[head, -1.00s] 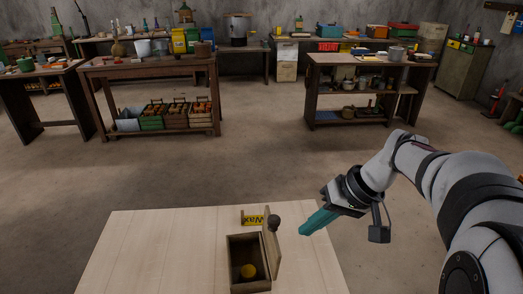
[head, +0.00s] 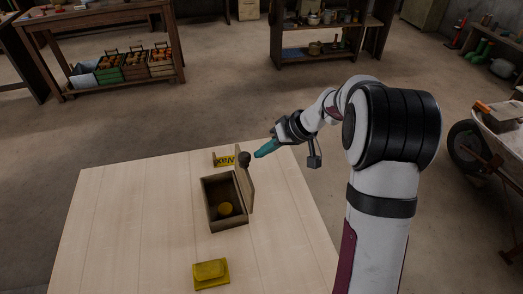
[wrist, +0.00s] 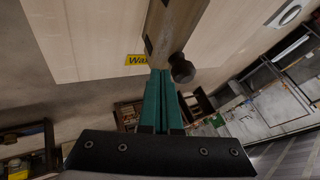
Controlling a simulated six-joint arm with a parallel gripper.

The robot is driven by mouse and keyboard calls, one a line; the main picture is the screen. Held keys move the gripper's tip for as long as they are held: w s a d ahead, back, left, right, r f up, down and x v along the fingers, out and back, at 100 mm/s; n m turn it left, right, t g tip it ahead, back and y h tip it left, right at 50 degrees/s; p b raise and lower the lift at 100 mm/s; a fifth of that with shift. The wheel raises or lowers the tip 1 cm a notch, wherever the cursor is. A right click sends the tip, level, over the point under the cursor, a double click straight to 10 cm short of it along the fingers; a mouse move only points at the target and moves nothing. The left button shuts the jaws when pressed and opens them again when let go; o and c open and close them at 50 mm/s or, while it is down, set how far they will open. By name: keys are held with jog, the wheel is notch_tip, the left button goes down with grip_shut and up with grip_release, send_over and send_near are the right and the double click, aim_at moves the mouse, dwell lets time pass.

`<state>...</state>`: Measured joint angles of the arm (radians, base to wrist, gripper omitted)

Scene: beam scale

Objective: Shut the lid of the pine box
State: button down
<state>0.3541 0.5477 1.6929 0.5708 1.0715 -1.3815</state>
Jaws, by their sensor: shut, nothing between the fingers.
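In the wrist view, the shut fingers (wrist: 160,75) point toward the lid (wrist: 172,28), and the knob (wrist: 181,70) is just right of the fingertips. I cannot tell if they touch.
The left part of the table is clear. A wheelbarrow (head: 497,135) stands on the floor at right.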

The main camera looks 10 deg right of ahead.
jog(key=shift+a, duration=0.35)
jog(key=a+n+h, duration=0.2)
jog(key=a+h, duration=0.5)
jog(key=a, duration=0.5)
jog(key=shift+s+a+f+n+t+h, duration=0.25)
jog(key=shift+a+f+n+t+h, duration=0.05)
jog(key=shift+a+f+h, duration=1.4)
jog(key=shift+s+a+f+n+t+h, duration=0.3)
jog(key=shift+a+f+h, duration=1.25)
jog(key=shift+f, duration=0.3)
jog(key=shift+s+a+f+n+t+h, duration=0.3)
jog(key=shift+a+f+h, duration=1.15)
jog(key=shift+a+f, duration=0.3)
